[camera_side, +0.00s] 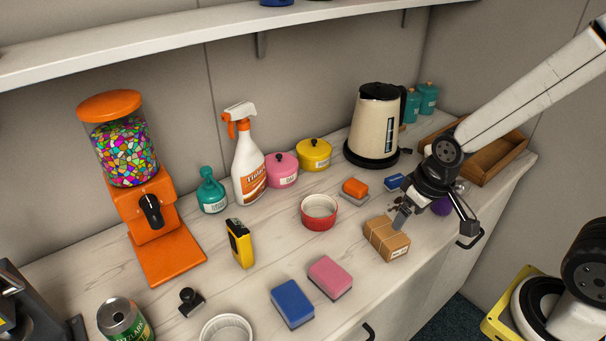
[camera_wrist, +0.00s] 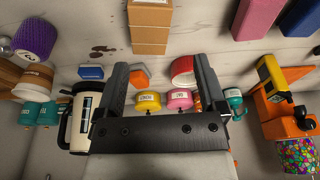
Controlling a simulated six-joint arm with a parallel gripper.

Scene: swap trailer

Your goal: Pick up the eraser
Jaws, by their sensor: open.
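A small blue block with a pale marking, which looks like an eraser (camera_side: 395,182), lies on the counter behind my gripper; it also shows left of the fingers in the wrist view (camera_wrist: 91,72). An orange block on a grey base (camera_side: 354,190) lies to its left, and I cannot tell whether it is also an eraser; in the wrist view it appears just beyond the left finger (camera_wrist: 139,75). My gripper (camera_side: 435,222) is open and empty above the counter, beside the brown box (camera_side: 387,239). Its fingers also show in the wrist view (camera_wrist: 162,65).
A red ramekin (camera_side: 319,212), the kettle (camera_side: 376,124) and a wooden tray (camera_side: 496,158) stand around the blocks. A purple object (camera_side: 442,206) is partly hidden by my gripper. A pink sponge (camera_side: 330,277) and blue sponge (camera_side: 292,304) lie near the front edge.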

